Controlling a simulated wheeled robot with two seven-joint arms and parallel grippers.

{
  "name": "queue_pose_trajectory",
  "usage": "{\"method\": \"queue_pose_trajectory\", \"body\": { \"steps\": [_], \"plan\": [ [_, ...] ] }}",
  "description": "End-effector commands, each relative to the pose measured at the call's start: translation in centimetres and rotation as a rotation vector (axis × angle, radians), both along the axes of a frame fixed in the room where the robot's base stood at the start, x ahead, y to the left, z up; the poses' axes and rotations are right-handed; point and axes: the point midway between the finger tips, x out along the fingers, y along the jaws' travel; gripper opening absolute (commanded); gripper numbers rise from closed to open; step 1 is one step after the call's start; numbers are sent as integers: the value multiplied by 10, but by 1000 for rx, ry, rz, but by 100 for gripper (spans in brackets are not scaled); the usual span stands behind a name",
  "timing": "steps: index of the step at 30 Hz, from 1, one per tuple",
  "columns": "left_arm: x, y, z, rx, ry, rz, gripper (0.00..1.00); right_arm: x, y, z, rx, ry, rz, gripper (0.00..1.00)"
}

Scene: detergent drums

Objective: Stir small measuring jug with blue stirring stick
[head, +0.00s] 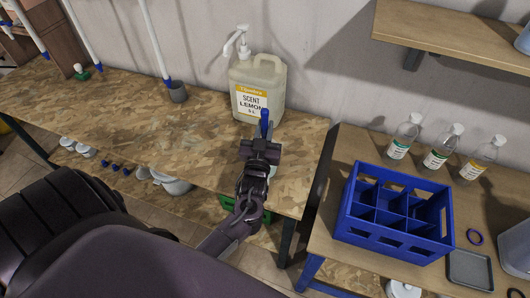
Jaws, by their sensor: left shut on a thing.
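My left gripper (262,142) is over the front right part of the wooden workbench, in front of the big jug. It is shut on the blue stirring stick (265,120), whose blue end sticks up past the fingers. The stick's lower part is hidden by the gripper. A small pale, clear shape (273,171) shows just beside the gripper; it may be the small measuring jug, but my gripper and arm cover most of it. I cannot tell whether the stick is inside it. My right gripper is not in view.
A lemon scent jug with a pump (258,88) stands behind the gripper near the wall. On the right bench are a blue divided crate (392,238), several bottles and a grey tray (470,269). The workbench's left part (110,110) is mostly clear.

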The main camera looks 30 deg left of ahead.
Motion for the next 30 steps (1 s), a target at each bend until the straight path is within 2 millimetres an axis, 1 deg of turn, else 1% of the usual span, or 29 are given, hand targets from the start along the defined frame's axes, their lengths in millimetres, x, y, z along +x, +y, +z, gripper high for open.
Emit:
{"method": "queue_pose_trajectory", "body": {
  "steps": [1,3,21,24,30],
  "plan": [
    [0,0,13,0,-1,1,0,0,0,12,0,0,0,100],
    [0,0,22,-1,-1,1,0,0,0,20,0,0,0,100],
    [0,0,93,0,0,0,0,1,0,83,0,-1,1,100],
    [0,0,100,0,0,0,0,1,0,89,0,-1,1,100],
    [0,0,98,0,0,0,0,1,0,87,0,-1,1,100]
  ]
}}
